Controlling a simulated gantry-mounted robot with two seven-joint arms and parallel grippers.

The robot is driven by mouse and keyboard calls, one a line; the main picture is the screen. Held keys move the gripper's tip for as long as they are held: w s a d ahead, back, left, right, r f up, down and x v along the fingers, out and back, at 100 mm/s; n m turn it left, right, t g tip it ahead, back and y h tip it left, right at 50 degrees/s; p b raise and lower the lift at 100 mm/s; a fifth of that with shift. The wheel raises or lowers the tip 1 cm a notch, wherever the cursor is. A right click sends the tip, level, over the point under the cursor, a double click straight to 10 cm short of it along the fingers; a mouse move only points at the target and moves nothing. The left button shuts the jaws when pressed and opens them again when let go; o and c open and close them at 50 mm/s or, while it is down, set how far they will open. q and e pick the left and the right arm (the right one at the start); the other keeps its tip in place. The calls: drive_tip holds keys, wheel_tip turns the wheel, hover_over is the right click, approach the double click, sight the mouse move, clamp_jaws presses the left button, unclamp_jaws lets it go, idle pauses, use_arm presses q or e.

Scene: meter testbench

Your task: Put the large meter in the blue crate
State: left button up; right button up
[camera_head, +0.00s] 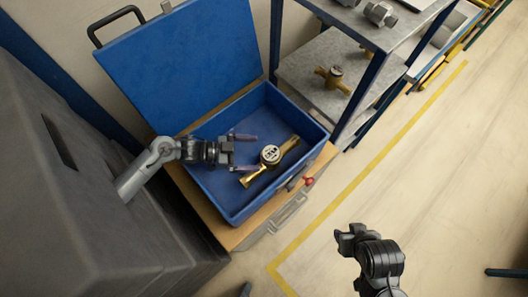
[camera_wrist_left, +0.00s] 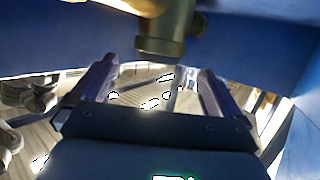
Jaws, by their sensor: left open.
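The blue crate (camera_head: 235,205) is open, with its lid raised at the back. A large brass meter (camera_head: 270,156) with a round white dial lies inside the crate, set at a slant. My left gripper (camera_head: 250,153) is open, inside the crate's outline just left of the meter, with its two fingers pointing towards it. In the left wrist view, a brass end of the meter (camera_wrist_left: 160,42) shows at the top, beyond the open fingers (camera_wrist_left: 155,75) and apart from them. My right gripper (camera_head: 347,236) hangs over the floor at lower right; its finger opening is unclear.
The crate stands on a wooden-topped cabinet (camera_head: 232,237) with a red knob (camera_head: 309,181). To the right, a metal shelf (camera_head: 315,65) holds a smaller brass meter (camera_head: 334,77) and grey fittings (camera_head: 380,14). A large dark grey block is at left. The right floor is mostly clear.

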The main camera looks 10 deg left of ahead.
use_arm(q)
drive_tip(key=shift+v, duration=1.55)
drive_tip(key=shift+d, duration=0.1)
